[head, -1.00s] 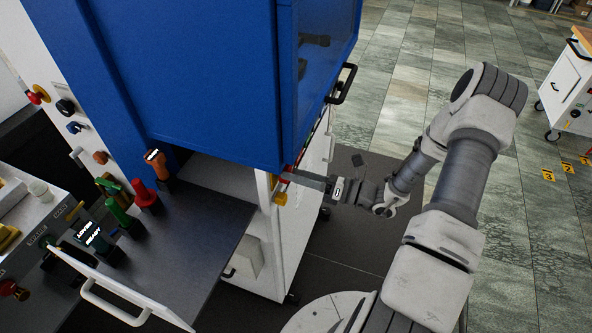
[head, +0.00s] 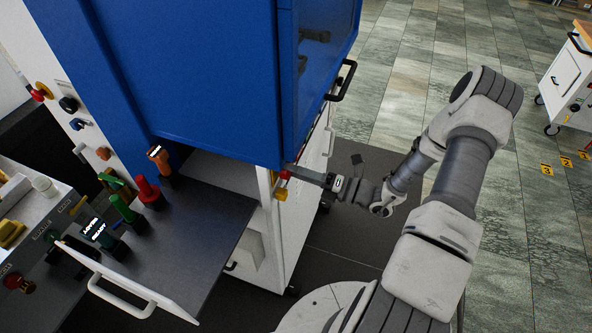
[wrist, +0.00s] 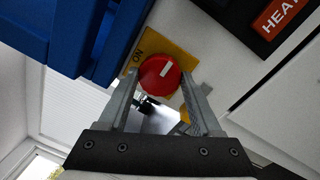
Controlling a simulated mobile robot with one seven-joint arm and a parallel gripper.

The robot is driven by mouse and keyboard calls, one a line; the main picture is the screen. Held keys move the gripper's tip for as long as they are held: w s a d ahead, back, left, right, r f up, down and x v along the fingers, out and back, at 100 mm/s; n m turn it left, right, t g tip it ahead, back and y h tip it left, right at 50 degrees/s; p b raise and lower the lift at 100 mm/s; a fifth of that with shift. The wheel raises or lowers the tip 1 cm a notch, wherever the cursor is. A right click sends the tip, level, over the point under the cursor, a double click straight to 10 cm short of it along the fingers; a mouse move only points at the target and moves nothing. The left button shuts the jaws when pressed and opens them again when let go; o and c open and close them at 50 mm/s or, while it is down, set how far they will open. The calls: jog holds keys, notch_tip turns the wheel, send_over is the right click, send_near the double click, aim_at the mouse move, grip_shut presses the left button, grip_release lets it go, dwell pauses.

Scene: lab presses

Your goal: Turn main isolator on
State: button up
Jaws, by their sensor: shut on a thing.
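The main isolator is a red round knob (wrist: 158,77) on a yellow plate (wrist: 180,50) marked ON at its upper left in the wrist view. A white mark on the knob slants to the upper right, not at the ON lettering. In the head view the red knob (head: 285,175) is small, on the white cabinet side just below the blue housing. My gripper (wrist: 160,86) has one finger on each side of the knob and is shut on it. In the head view my gripper (head: 297,172) reaches it from the right. The fingertip contact is partly hidden.
The blue housing (head: 200,80) overhangs the knob closely. A black handle (head: 341,82) sticks out above my wrist. A dark shelf (head: 190,240) with coloured-handled tools lies at left. A HEAT label (wrist: 280,15) is near the knob. Open floor lies to the right.

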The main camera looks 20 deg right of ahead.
jog(key=o, duration=1.4)
jog(key=b+v, duration=0.3)
jog(key=v, duration=1.4)
jog(key=shift+s+d+f, duration=0.1)
jog(key=shift+s+d, duration=0.1)
jog(key=s+a+r+n+g+h, duration=0.3)
jog(key=a+r+n+g+h, duration=0.65)
jog(key=n, duration=1.05)
jog(key=s+a+r+n+t+h, duration=0.1)
jog(key=s+r+n+h, duration=0.1)
jog(key=r+n, duration=0.3)
jog(key=s+a+r+n+t+h, duration=0.1)
jog(key=s+a+r+n, duration=0.1)
jog(key=r+n, duration=0.3)
jog(key=s+a+r+n+t+h, duration=0.2)
jog(key=r+n, duration=0.3)
jog(key=n, duration=0.3)
jog(key=shift+s+a+r+h, duration=0.1)
jog(key=shift+s+r+h, duration=0.25)
jog(key=shift+s+r, duration=0.05)
